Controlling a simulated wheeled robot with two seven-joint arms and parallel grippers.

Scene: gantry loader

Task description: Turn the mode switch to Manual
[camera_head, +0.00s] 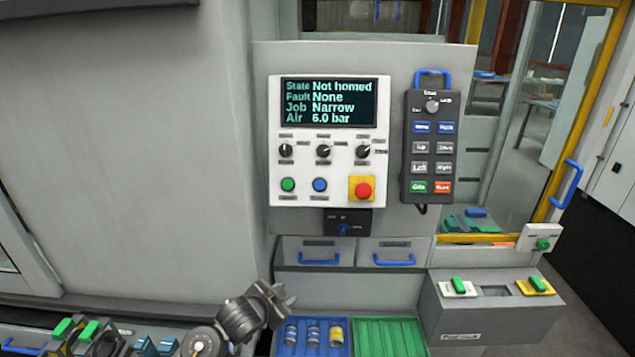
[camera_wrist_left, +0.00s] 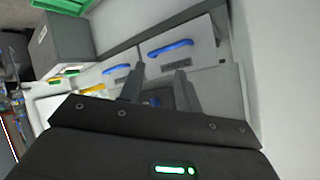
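The control panel (camera_head: 272,120) carries a screen (camera_head: 328,103) reading State Not homed, Fault None, Job Narrow, Air 6.0 bar. Below it are three black rotary knobs: a left knob (camera_head: 286,150), a middle knob (camera_head: 323,151) and a right knob (camera_head: 363,151). Their labels are too small to read, so I cannot tell which is the mode switch or its setting. My left gripper (camera_head: 279,294) is below the panel, apart from the knobs. In the left wrist view its fingers (camera_wrist_left: 158,88) stand apart with nothing visibly held between them. My right gripper is not in view.
Below the knobs are a green button (camera_head: 288,185), a blue button (camera_head: 320,185) and a red stop button (camera_head: 362,188). A pendant (camera_head: 429,150) hangs at right. Drawers with blue handles (camera_head: 320,261) and blue and green trays (camera_head: 388,335) lie below. Space before the panel is clear.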

